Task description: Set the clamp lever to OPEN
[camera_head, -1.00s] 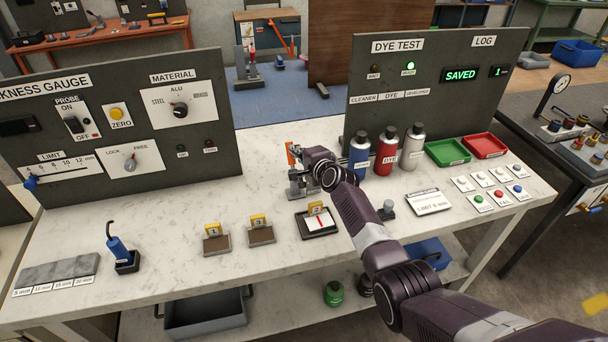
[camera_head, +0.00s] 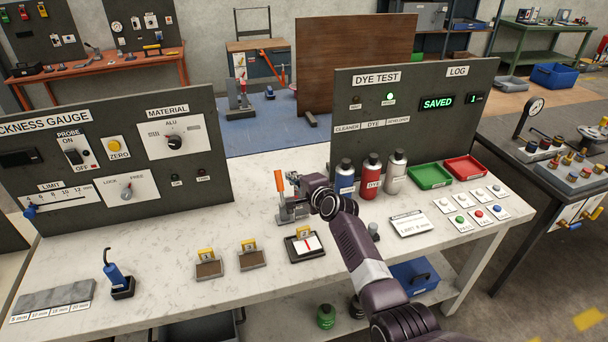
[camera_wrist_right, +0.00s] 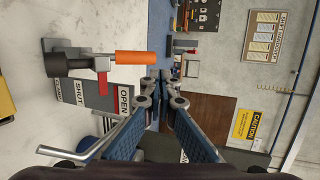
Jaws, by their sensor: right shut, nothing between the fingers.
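The clamp lever is an orange handle (camera_head: 279,181) standing upright on a small grey clamp (camera_head: 290,211) near the middle of the table. In the right wrist view, the orange handle (camera_wrist_right: 136,58) extends from the clamp's metal arm, with a red part (camera_wrist_right: 103,82) beside it. A grey plate beside it is marked OPEN (camera_wrist_right: 123,98) and SHUT (camera_wrist_right: 80,93). My right gripper (camera_wrist_right: 161,84) is shut and empty beside the handle, apart from it. In the head view, my right gripper (camera_head: 296,179) is right of the handle, partly hidden by its wrist. My left gripper is out of view.
Blue, red and white bottles (camera_head: 370,178) stand close right of my right wrist. The dye test panel (camera_head: 420,120) rises behind them. A tray with a red-marked plate (camera_head: 304,246) lies in front of the clamp. The table left of the clamp is clear.

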